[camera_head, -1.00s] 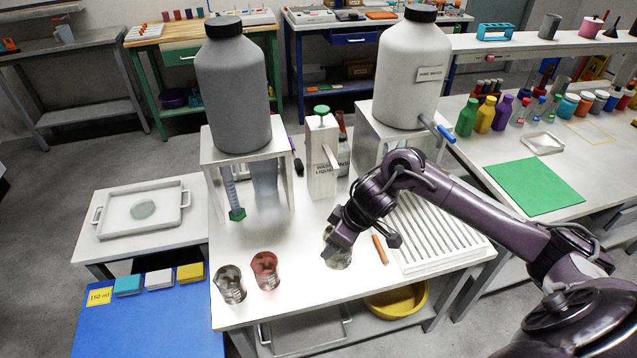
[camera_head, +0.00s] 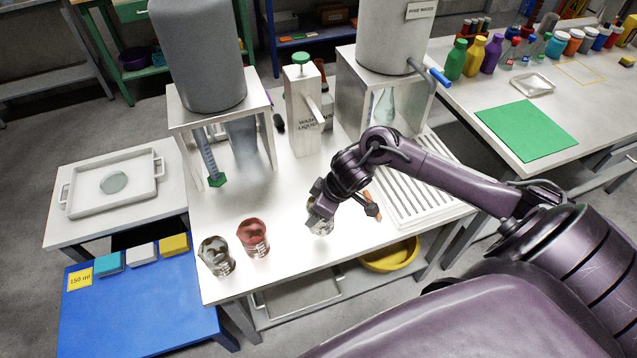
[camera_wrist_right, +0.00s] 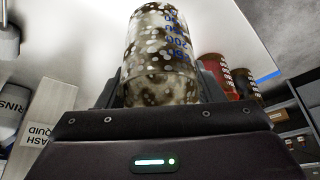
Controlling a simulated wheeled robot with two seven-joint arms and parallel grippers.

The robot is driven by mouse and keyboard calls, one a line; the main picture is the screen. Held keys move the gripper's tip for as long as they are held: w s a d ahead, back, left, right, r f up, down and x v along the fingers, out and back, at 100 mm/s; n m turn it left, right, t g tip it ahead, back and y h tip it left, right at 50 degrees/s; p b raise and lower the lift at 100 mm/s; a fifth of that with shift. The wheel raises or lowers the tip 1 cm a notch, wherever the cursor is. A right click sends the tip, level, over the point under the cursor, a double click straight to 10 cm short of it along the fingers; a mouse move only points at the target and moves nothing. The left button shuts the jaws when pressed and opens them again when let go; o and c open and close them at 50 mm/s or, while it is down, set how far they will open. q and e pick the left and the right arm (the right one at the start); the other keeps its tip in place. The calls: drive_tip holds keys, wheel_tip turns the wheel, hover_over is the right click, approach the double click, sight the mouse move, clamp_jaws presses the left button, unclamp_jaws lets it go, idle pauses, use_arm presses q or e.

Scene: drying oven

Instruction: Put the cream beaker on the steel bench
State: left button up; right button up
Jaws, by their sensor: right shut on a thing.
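The cream-speckled beaker (camera_wrist_right: 163,48), with brown patches and blue markings, is between the fingers of my right gripper (camera_wrist_right: 160,85), which is shut on it. In the head view the right gripper (camera_head: 320,207) mostly hides this beaker (camera_head: 320,229), over the front of the pale-topped bench (camera_head: 285,262). I cannot tell whether its base touches the top. A red beaker (camera_head: 253,238) and a dark, mottled beaker (camera_head: 216,257) stand to its left on the same bench. My left gripper is not in view.
Behind are a grey tank (camera_head: 197,55), a wash liquid dispenser (camera_head: 302,110) and a white tank (camera_head: 395,40). A ribbed drainer (camera_head: 420,190) lies to the right. A blue table (camera_head: 140,310) and a side table with a tray (camera_head: 85,205) are at left.

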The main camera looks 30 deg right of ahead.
drive_tip(key=shift+f, duration=0.75)
wheel_tip(320, 180, down, 3)
drive_tip(key=shift+f, duration=0.2)
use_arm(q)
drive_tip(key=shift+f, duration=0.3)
use_arm(e)
drive_tip(key=shift+f, duration=0.35)
use_arm(q)
drive_tip(key=shift+b, duration=0.3)
use_arm(e)
drive_tip(key=shift+f, duration=0.2)
drive_tip(key=o, duration=0.9)
drive_tip(key=shift+o, duration=0.2)
